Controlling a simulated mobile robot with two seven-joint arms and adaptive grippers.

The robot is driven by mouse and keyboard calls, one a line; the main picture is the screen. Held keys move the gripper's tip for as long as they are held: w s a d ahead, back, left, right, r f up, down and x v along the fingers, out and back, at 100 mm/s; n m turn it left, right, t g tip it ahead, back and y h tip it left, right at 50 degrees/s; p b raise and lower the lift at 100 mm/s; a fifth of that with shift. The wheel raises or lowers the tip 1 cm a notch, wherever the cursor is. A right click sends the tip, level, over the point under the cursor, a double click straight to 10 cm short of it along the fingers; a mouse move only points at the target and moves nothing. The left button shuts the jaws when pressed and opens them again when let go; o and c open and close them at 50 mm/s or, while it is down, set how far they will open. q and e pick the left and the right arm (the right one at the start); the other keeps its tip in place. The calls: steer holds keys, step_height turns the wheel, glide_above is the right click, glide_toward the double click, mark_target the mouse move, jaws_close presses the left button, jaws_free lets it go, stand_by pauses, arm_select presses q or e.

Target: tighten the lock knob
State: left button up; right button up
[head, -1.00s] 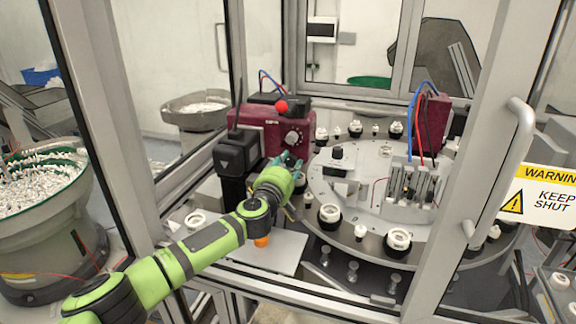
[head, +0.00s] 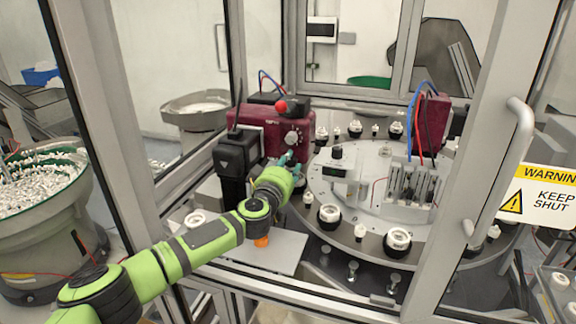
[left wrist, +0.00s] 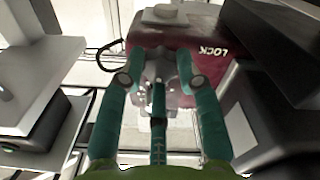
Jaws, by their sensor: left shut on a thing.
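The dark red unit (head: 270,130) stands at the back left of the cell, with a pale round dial (head: 292,138) on its front. In the left wrist view, its face carries the word LOCK (left wrist: 213,50). My left gripper (head: 289,160) is at the lower front of this unit, below the dial. In the left wrist view, its teal fingers (left wrist: 159,62) are shut on a grey part, apparently the lock knob (left wrist: 158,72), below the red face. The fingers cover much of the knob, and its turn angle cannot be read. The knob is hidden in the head view. My right gripper is not in view.
A round indexing table (head: 375,225) with black-and-white holders lies right of my left gripper. A black block (head: 235,160) stands close on its left. The door frame post (head: 105,110) and handle (head: 520,150) border the opening. A pale plate (head: 285,252) lies under my arm.

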arm_select(q)
steer(key=shift+d+f, duration=0.1)
steer(key=shift+f, duration=0.2)
steer(key=o, duration=1.1)
steer(key=shift+o, duration=0.2)
steer(key=shift+r, duration=0.15)
